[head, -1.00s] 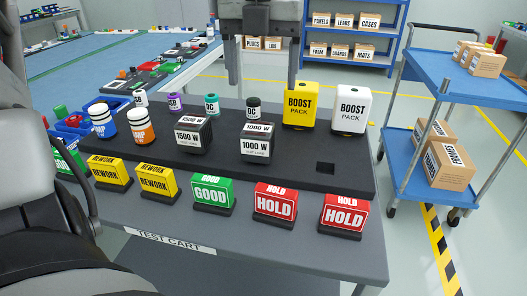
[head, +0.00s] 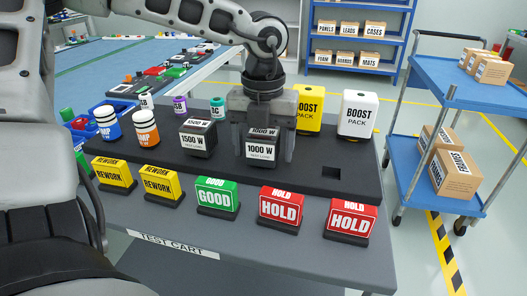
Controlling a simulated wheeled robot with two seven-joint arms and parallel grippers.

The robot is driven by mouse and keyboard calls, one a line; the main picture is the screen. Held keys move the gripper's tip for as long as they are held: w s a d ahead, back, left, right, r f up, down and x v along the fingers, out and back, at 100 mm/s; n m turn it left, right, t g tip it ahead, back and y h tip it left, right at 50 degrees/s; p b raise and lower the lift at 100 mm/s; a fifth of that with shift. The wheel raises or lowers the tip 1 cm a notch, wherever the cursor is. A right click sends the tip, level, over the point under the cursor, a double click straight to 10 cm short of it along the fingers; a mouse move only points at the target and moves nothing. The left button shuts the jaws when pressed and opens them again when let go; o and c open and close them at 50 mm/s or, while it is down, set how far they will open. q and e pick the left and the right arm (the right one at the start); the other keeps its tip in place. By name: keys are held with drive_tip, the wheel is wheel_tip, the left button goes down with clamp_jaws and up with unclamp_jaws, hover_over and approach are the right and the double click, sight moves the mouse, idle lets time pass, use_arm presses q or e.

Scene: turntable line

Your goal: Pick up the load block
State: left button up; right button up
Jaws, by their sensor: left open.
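Two dark load blocks with white labels stand on the black board of the test cart. One is marked 1500 W (head: 198,138) and the other 1000 W (head: 262,150). My left gripper (head: 264,156) points down over the 1000 W block, with one finger on its left side and one on its right. The jaws are open, and I cannot tell whether a finger touches the block. The gripper body hides the space behind it, including the dark cylinder there. My right gripper is not in view.
A yellow boost pack (head: 308,108) stands close behind my gripper, with a white boost pack (head: 357,114) farther right. Yellow, green and red sign blocks, such as GOOD (head: 217,198), line the front. Blue and orange cylinders (head: 146,128) stand left. A blue trolley (head: 432,188) is at right.

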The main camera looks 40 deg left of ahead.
use_arm(q)
drive_tip(key=shift+r, duration=0.1)
drive_tip(key=c, duration=1.4)
